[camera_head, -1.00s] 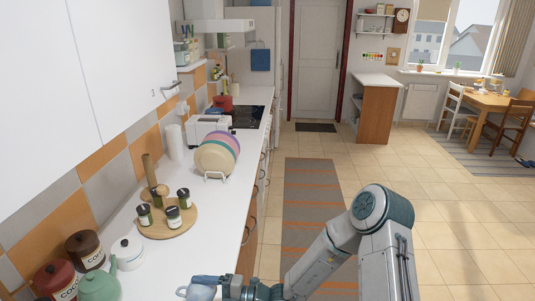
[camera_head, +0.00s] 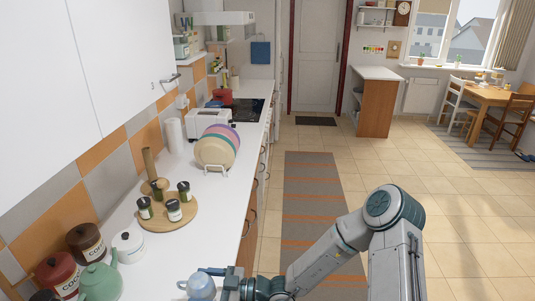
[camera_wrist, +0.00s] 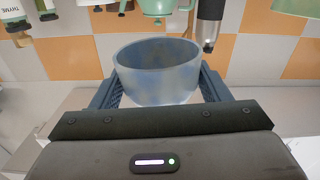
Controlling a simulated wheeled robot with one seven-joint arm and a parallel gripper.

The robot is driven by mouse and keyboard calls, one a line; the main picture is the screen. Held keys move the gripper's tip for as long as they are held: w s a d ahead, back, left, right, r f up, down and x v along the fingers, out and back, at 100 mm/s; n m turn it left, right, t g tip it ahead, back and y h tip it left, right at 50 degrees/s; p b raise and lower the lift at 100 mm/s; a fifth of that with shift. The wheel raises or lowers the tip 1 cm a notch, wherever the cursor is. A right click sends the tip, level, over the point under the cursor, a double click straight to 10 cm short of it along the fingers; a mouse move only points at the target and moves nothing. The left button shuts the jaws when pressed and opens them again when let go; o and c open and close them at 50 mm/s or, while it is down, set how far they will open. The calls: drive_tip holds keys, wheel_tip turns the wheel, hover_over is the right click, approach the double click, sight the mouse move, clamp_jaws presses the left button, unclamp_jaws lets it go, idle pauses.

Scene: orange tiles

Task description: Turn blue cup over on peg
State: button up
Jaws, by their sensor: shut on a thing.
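The blue cup (camera_head: 201,287) is at the bottom edge of the head view, beside the counter's front, with its lower part cut off. My gripper (camera_head: 222,283) is shut on it from the right. In the wrist view the cup (camera_wrist: 158,75) sits between both fingers. That view is upside down, and the cup's wide mouth points to the picture's top, so the cup appears mouth down. A wooden upright peg (camera_head: 149,164) stands at the back of the counter by a round wooden board (camera_head: 165,220).
Several small jars stand on the board. A green teapot (camera_head: 100,282), a white pot (camera_head: 129,246) and red and brown canisters (camera_head: 87,243) stand at the near left. A plate rack (camera_head: 215,171) stands farther back. The counter (camera_head: 200,245) is clear along its front.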

drive_tip(key=shift+m, duration=0.5)
drive_tip(key=shift+d, duration=0.1)
drive_tip(key=shift+s+d, duration=0.15)
drive_tip(key=shift+d, duration=0.85)
drive_tip(key=shift+f, duration=0.1)
drive_tip(key=shift+f+b, duration=1.8)
drive_tip(key=shift+f, duration=2.45)
drive_tip(key=o, duration=1)
